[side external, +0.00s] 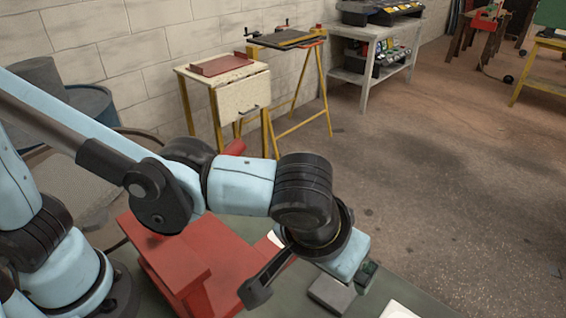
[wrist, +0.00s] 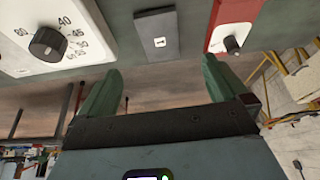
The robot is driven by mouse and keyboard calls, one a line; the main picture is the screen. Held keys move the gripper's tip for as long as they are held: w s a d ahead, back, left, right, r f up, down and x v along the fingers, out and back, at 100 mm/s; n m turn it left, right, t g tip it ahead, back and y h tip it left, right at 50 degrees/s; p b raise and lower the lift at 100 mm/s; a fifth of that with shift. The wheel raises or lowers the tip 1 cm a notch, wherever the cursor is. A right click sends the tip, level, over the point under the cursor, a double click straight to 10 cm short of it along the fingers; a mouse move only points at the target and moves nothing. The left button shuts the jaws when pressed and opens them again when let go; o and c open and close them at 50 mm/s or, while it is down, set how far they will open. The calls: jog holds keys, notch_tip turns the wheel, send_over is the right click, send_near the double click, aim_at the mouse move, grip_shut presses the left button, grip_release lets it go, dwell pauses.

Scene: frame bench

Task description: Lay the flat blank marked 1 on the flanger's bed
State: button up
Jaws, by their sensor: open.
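The flat blank marked 1 (wrist: 143,30) is a dark grey plate with a small white label, lying on the green bench top in the wrist view. What appears to be the same grey plate (side external: 331,294) shows at the bottom of the side view. My gripper (wrist: 162,72) has its green fingers spread, with nothing between them; the blank lies beyond the fingertips, apart from them. In the side view my gripper (side external: 367,271) is low beside the plate, mostly hidden by my wrist. A red machine (side external: 178,262), possibly the flanger, stands left of my gripper; its bed is not clearly visible.
A white dial panel (wrist: 85,20) with a black knob is left of the blank in the wrist view. A red-edged panel with a knob (wrist: 233,44) is right of it. A wooden stand (side external: 240,95), yellow trestle (side external: 300,90) and grey shelf (side external: 372,60) stand along the wall.

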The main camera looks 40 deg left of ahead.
aim_at(336, 287)
jog(key=shift+x, duration=5.95)
jog(key=shift+s, duration=0.1)
jog(key=c, duration=1.3)
jog(key=shift+d, duration=0.1)
